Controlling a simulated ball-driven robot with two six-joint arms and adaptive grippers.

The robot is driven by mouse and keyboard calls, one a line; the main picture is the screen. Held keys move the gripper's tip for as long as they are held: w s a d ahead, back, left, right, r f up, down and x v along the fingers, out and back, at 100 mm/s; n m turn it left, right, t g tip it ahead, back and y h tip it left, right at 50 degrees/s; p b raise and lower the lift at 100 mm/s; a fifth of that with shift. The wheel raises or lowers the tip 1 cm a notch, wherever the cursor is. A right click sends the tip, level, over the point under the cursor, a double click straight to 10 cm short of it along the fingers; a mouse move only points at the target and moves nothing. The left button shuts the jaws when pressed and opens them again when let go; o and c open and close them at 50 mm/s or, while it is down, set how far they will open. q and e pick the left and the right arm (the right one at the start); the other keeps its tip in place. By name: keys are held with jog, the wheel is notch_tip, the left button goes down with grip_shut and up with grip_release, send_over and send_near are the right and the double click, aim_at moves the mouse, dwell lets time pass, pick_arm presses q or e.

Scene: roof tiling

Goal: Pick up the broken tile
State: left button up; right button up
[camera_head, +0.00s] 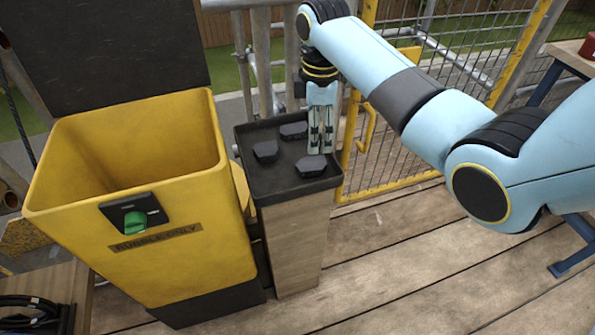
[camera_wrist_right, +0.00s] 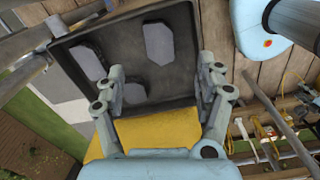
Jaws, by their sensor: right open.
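Dark grey, angular tile pieces lie apart on a black tray (camera_head: 250,187) on top of a wooden post. One piece (camera_head: 265,151) is at the left, one (camera_head: 293,130) at the back and one (camera_head: 311,166) at the front right. The wrist view also shows a left piece (camera_wrist_right: 88,62), an upper piece (camera_wrist_right: 158,43) and a lower piece (camera_wrist_right: 133,93) partly behind a finger. My right gripper (camera_head: 320,148) points down over the tray's right side, just above the front-right piece. My left gripper is out of view.
A yellow open-topped rubble bin (camera_head: 190,235) with a raised dark lid (camera_head: 110,45) and green latch (camera_head: 135,222) stands left of the tray. A yellow mesh gate (camera_head: 375,155) and scaffold poles rise behind. Plank floor (camera_head: 420,270) is clear at the front right.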

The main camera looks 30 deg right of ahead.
jog(key=w, duration=0.1)
send_over(312, 164)
jog(key=f, duration=0.2)
jog(key=f+b, duration=0.1)
jog(key=f, duration=0.1)
jog(key=shift+w+d+n, duration=0.1)
jog(key=shift+w+n, duration=0.25)
jog(key=shift+n, duration=0.05)
jog(key=f, duration=0.6)
jog(key=shift+s+b, duration=0.25)
jog(key=shift+b, duration=0.15)
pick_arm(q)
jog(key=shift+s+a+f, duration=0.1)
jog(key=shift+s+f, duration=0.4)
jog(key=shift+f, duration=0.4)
pick_arm(e)
jog(key=shift+r, duration=0.1)
jog(key=c, duration=1.4)
